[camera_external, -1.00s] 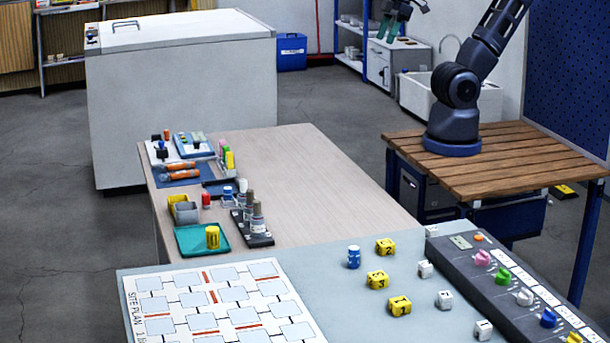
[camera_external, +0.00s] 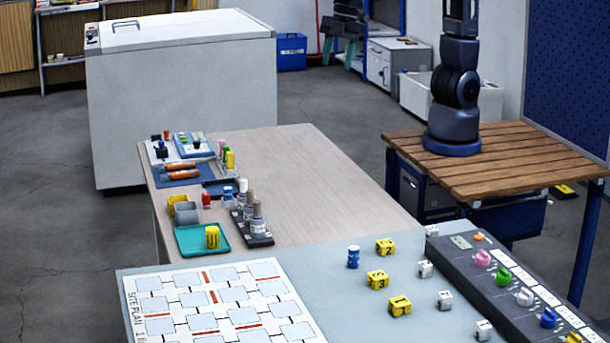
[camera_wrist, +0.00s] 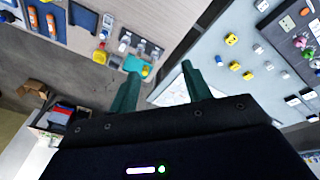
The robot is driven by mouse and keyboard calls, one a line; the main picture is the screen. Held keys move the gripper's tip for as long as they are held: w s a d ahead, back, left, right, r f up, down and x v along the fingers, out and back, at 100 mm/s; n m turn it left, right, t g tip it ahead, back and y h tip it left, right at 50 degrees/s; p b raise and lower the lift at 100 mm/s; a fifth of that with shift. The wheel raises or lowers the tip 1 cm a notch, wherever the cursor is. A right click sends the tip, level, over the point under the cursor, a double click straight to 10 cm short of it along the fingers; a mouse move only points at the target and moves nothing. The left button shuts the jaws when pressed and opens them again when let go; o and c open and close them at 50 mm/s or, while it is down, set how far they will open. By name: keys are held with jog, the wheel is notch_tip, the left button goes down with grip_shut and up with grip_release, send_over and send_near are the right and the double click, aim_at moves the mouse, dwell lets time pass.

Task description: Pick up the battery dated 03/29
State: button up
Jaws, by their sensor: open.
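My gripper (camera_external: 339,52) hangs in the air at the back of the external view, far from the tables, with its green fingers pointing down. In the wrist view the two fingers (camera_wrist: 159,72) are apart with nothing between them. No 03/29 date can be read in either view, so I cannot tell which item is that battery. A yellow cylinder (camera_external: 212,237) stands on a teal tray (camera_external: 188,248). A blue cylinder (camera_external: 353,257) stands on the grey front table (camera_external: 330,300). Two orange cylinders (camera_external: 180,170) lie on a blue mat on the wooden table.
Yellow numbered blocks (camera_external: 377,279) and white cubes (camera_external: 445,300) sit near a dark knob panel (camera_external: 500,272). A rack of bottles (camera_external: 258,238) stands beside the teal tray. Much of the wooden table (camera_external: 320,180) is bare. A white chest (camera_external: 185,95) stands behind it.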

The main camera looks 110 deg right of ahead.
jog(key=w+a+f+n, duration=0.3)
jog(key=w+a+f, duration=0.3)
jog(key=a, duration=0.4)
jog(key=n+g, duration=0.2)
jog(key=n, duration=0.5)
send_near(354, 248)
jog(key=shift+d+f+h, duration=0.1)
jog(key=shift+d+h, duration=0.1)
jog(key=shift+h, duration=0.1)
jog(key=shift+s+a+f, duration=0.15)
jog(key=shift+a+f, duration=0.1)
jog(key=shift+f, duration=0.25)
notch_tip(354, 248, down, 4)
jog(key=shift+f, duration=0.15)
jog(key=shift+w+a+f, duration=0.1)
jog(key=shift+w+f, duration=0.05)
jog(key=shift+f, duration=1.35)
jog(key=shift+w+f, duration=0.15)
jog(key=shift+f, duration=1.4)
jog(key=c, duration=1.1)
grip_shut()
jog(key=shift+r, duration=0.15)
